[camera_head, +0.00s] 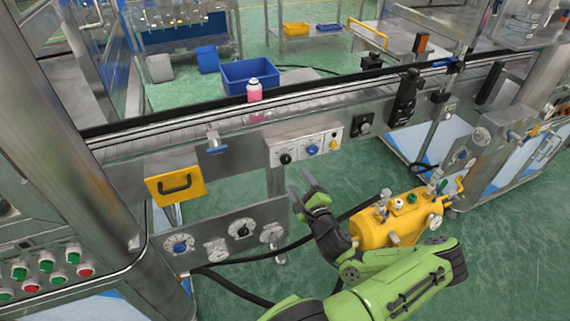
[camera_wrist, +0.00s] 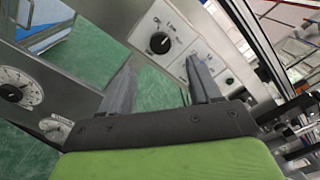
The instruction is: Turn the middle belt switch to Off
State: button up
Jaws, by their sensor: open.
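The right finger partly covers the neighbouring plate, and the blue knob is hidden there. The small labels are unreadable.
A lower panel (camera_head: 225,240) with several dials lies left of my gripper. A yellow handle plate (camera_head: 175,186) hangs above it. A yellow tank (camera_head: 400,218) with valves stands close to my arm at right.

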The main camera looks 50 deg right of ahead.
aim_at(286, 161)
jog(key=x, duration=0.9)
jog(key=shift+w, duration=0.1)
jog(key=shift+c, duration=0.4)
jog(key=c, duration=1)
